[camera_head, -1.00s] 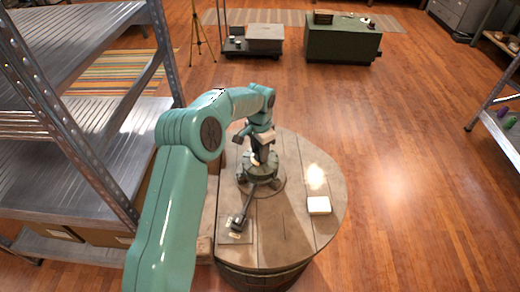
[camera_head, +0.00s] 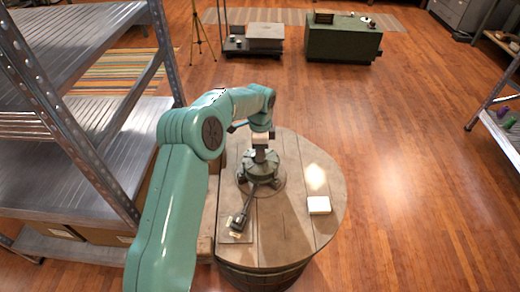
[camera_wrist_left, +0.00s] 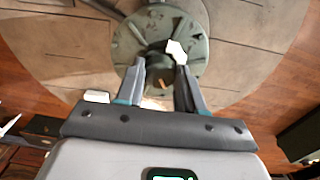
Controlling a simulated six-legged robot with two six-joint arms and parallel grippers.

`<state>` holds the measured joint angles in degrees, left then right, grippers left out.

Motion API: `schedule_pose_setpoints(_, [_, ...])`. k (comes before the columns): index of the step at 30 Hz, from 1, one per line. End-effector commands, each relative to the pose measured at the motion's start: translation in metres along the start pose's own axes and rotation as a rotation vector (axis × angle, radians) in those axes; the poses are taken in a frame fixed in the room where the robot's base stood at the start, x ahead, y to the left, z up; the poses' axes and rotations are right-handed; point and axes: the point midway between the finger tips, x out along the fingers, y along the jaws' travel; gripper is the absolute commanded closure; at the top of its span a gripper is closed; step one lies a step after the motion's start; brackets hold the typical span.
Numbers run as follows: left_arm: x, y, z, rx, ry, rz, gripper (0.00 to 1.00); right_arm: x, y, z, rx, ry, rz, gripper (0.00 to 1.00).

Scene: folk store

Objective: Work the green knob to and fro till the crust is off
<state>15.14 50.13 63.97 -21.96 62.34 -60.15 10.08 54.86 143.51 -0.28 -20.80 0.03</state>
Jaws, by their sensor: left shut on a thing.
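The green knob (camera_head: 259,168) is a round, weathered dark-green fitting on a pale base ring in the middle of a barrel top (camera_head: 290,215). A dark arm (camera_head: 249,203) runs from it toward the barrel's near edge, ending over a small square plate (camera_head: 234,238). My left gripper (camera_head: 261,152) points down onto the knob from above and is shut on it. In the left wrist view its two fingers (camera_wrist_left: 160,68) stand either side of the knob's middle, over the green disc (camera_wrist_left: 195,75). A white shape (camera_wrist_left: 177,50) shows by one fingertip. I cannot make out the crust. My right gripper is not in view.
A white block (camera_head: 318,205) lies on the barrel top at right. A metal shelf rack (camera_head: 95,170) stands close at left. A green cabinet (camera_head: 340,42) is far back. Wooden floor (camera_head: 400,170) is open on the right.

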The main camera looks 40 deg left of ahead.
Motion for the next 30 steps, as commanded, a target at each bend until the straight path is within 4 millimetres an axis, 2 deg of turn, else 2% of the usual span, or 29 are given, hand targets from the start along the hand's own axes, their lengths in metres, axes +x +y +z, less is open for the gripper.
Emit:
schedule_pose_setpoints(13, [-0.003, -0.002, -0.001, 0.008, 0.004, -0.008, 0.93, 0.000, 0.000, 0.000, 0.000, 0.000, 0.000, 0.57])
schedule_pose_setpoints(14, [-0.003, -0.002, -0.001, 0.008, 0.004, -0.008, 0.59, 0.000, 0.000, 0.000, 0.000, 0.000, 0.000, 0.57])
schedule_pose_setpoints(16, [-0.003, -0.002, -0.001, 0.008, 0.004, -0.008, 0.37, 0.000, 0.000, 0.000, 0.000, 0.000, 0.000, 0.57])
schedule_pose_setpoints(26, [-0.003, -0.001, 0.000, 0.009, 0.002, -0.004, 0.37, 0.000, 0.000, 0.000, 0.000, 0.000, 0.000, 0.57])
schedule_pose_setpoints(30, [-0.020, -0.001, -0.001, 0.009, 0.002, -0.007, 0.37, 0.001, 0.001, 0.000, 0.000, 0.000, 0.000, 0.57])
